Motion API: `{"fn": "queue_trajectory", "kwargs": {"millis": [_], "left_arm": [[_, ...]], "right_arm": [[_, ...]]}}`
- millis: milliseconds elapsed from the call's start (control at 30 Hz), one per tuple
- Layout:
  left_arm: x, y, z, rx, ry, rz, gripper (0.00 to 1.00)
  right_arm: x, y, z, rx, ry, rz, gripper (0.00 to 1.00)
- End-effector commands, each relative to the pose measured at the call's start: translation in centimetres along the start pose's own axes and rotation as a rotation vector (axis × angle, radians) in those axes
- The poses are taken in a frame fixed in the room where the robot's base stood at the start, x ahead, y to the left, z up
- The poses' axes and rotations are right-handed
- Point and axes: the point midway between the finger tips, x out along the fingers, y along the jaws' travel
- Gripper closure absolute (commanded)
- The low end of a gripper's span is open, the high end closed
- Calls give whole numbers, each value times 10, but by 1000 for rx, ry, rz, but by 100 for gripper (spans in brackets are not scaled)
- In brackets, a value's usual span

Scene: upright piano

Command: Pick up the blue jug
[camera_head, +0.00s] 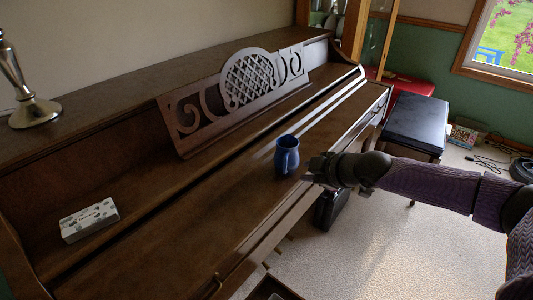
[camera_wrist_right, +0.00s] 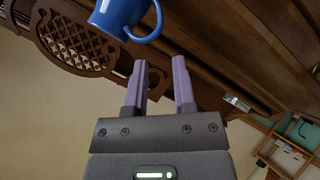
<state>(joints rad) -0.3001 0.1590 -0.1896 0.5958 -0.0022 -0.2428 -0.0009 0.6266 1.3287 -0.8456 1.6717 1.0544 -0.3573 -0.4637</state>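The blue jug (camera_head: 286,156) stands upright on the closed wooden lid of the piano (camera_head: 205,208), right of the middle. In the right wrist view the jug (camera_wrist_right: 118,14) is cut by the top edge, and its handle points toward the right of that picture. My right gripper (camera_head: 309,174) comes in from the right and is just right of the jug, close to it. In the right wrist view its two fingers (camera_wrist_right: 160,82) are apart with nothing between them, and the jug lies beyond the tips. My left gripper is in neither view.
A carved music stand (camera_head: 245,88) rises behind the jug. A small patterned box (camera_head: 89,220) lies on the piano at the left, and a metal lamp base (camera_head: 36,112) stands on top. A black-topped bench (camera_head: 416,121) stands beyond the piano's right end. The lid between box and jug is clear.

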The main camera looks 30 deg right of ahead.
Motion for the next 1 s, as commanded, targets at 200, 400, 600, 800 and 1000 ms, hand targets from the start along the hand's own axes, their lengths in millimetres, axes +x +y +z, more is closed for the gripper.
{"fn": "queue_trajectory", "kwargs": {"millis": [200, 400, 600, 800, 1000], "left_arm": [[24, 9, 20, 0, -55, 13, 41], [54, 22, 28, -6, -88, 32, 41], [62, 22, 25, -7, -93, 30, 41], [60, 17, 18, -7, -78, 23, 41], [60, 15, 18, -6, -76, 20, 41]], "right_arm": [[40, -2, 1, 0, 5, -1, 67], [81, -6, 11, 1, 3, -3, 67], [97, -1, 7, 0, 4, -1, 67], [95, 0, 6, -1, 4, 0, 76], [95, 0, 6, -1, 3, 0, 100]]}}
